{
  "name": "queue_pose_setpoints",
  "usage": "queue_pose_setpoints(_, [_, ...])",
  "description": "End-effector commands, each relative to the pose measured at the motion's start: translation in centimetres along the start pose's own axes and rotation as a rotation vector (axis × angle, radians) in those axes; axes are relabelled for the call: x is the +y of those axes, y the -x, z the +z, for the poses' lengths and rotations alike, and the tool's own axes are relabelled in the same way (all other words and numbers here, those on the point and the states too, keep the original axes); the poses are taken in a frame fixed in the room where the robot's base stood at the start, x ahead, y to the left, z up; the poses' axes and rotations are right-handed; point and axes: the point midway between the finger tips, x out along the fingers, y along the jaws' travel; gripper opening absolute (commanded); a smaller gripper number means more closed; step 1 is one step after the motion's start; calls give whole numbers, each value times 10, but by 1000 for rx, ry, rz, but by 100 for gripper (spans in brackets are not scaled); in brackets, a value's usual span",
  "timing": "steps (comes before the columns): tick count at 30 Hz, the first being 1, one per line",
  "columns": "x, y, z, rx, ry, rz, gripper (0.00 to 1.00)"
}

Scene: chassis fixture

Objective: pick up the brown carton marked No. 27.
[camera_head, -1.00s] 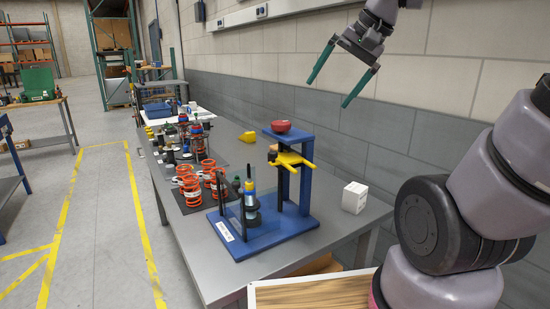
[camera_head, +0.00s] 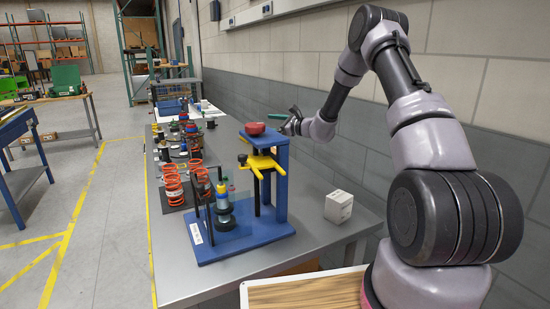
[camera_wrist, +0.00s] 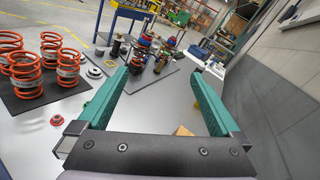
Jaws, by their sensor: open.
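A small tan-brown block (camera_wrist: 183,131), possibly the carton, shows in the wrist view on the grey table between the bases of my fingers. It is partly hidden by my gripper body, and no number can be read. I cannot make it out in the head view, where the blue fixture blocks that part of the table.
Orange springs (camera_head: 172,184) stand on a dark mat at left. The wall (camera_head: 325,150) runs along the right side.

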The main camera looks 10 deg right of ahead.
Motion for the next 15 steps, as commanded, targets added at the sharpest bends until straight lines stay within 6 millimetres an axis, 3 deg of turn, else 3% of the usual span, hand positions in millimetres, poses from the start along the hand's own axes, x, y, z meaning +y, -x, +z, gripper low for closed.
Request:
queue_pose_setpoints(1, [-7, -3, -39, 4, -72, -68, 100])
queue_pose_setpoints(6, [-28, 2, -135, 14, -243, -284, 100])
queue_pose_setpoints(10, [-33, 11, -185, 28, -320, -394, 100])
queue_pose_setpoints(15, [-36, 13, -212, 36, -358, -455, 100])
